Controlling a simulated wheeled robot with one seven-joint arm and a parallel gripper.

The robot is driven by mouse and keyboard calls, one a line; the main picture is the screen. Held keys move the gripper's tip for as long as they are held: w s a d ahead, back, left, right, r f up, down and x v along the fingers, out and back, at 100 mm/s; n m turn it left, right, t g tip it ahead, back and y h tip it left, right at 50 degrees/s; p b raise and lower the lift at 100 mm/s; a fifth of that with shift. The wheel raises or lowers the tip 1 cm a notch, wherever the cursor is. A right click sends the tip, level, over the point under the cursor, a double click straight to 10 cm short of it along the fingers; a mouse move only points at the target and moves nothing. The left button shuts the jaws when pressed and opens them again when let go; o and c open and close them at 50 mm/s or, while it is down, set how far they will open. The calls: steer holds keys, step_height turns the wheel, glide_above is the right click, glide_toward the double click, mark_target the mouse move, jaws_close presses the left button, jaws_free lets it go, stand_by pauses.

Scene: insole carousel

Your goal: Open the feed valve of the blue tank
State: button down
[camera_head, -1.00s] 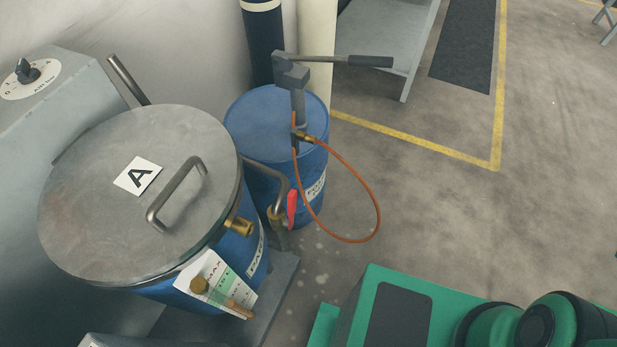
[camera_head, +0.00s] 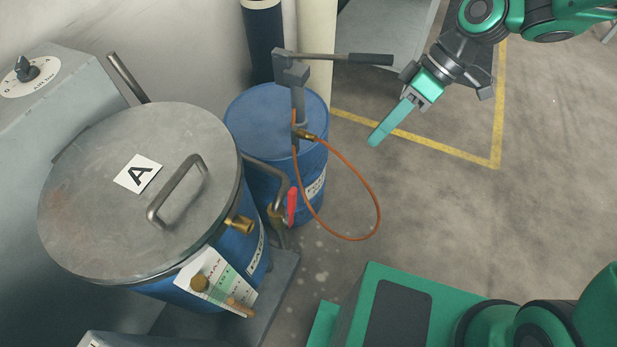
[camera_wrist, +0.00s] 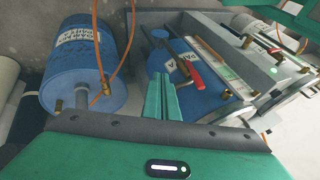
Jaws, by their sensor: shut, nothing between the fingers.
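The blue tank (camera_head: 258,262) has a round grey lid (camera_head: 100,230) marked A and stands at the left in the head view. The feed valve's red lever (camera_head: 292,206) hangs near upright on a pipe between the tank and the blue drum behind it. In the wrist view the red lever (camera_wrist: 189,72) shows in front of the tank (camera_wrist: 195,100), just beyond the fingertips in the picture. My gripper (camera_head: 375,141) is shut and empty, to the right of the lever and clear of it. Its teal fingers also show in the wrist view (camera_wrist: 160,82).
A blue drum (camera_head: 255,115) with a hand pump (camera_head: 296,85) stands behind the tank. Its orange hose (camera_head: 378,205) loops out between the drum and my gripper. A gauge card (camera_head: 215,280) sits on the tank's front. The floor at right is open.

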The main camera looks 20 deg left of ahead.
steer(key=s+a+n+g, duration=0.2)
steer(key=s+a+n, duration=0.1)
steer(key=a, duration=0.3)
glide_toward(288, 207)
steer(key=shift+y, duration=0.3)
steer(key=shift+w+a+f, duration=0.1)
steer(key=shift+a+f, duration=0.2)
steer(key=shift+f, duration=0.55)
steer(key=shift+s+a+f, duration=0.1)
steer(key=shift+a+f, duration=0.15)
steer(key=shift+f, duration=0.65)
steer(key=shift+w+a+f, duration=0.1)
steer(key=shift+a+f, duration=0.2)
steer(key=shift+f, duration=0.55)
